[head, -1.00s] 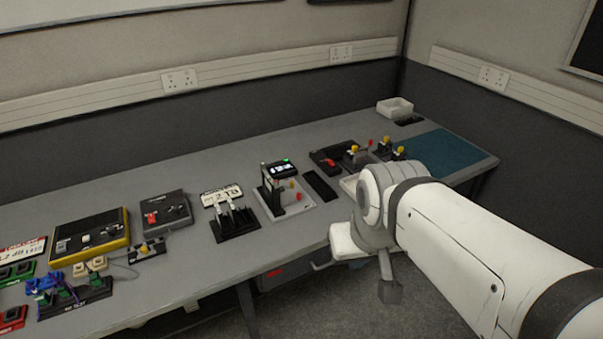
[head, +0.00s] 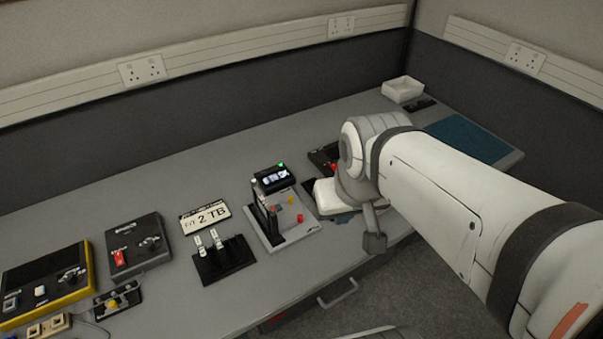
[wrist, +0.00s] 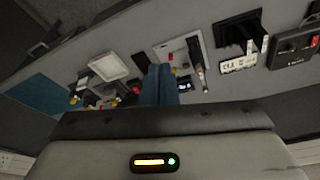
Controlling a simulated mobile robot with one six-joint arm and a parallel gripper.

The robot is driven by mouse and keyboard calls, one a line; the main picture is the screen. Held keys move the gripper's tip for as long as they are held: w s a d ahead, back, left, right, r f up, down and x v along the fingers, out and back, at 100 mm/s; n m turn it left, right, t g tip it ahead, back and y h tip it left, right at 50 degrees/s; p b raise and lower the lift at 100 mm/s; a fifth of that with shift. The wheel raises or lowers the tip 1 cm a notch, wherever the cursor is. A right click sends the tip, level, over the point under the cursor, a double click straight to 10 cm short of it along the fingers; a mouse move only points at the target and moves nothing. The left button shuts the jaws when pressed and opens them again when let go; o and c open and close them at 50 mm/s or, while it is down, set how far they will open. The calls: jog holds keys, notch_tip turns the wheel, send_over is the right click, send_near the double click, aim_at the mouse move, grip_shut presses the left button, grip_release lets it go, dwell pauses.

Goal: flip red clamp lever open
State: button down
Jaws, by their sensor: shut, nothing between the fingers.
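My gripper (wrist: 160,72) shows in the wrist view as two blue fingers side by side, shut and empty. In the head view it is mostly hidden by my arm, low over the bench right of the grey fixture. A red lever (head: 333,166) on a dark base sits just beyond my wrist, partly covered by it. A small red part (wrist: 136,90) shows left of the fingers in the wrist view, apart from them in the picture. Another red part (head: 299,218) stands on the grey fixture (head: 292,236). I cannot tell which red part is the clamp lever, nor its angle.
A black stand with two white levers (head: 222,262), a 2 TB label plate (head: 205,217) and a dark box with a red switch (head: 138,245) are to the left. A white tray (head: 402,90) and blue mat (head: 470,140) are at right. Bare bench lies behind the fixture.

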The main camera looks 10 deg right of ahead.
jog(key=shift+s+a, duration=0.1)
jog(key=shift+a, duration=0.05)
jog(key=w+d+f+m+y+b, duration=0.3)
jog(key=w+d+f+m+b, duration=0.2)
jog(key=f+m, duration=0.6)
jog(key=w+d+f+m+t+y+b, duration=0.1)
jog(key=w+d+f+m+y+b, duration=0.3)
jog(key=w+f+m+b, duration=0.6)
jog(key=w+d+f+m, duration=0.1)
jog(key=m, duration=0.2)
jog(key=shift+f+m+t, duration=0.3)
jog(key=shift+m, duration=0.1)
jog(key=shift+w, duration=0.15)
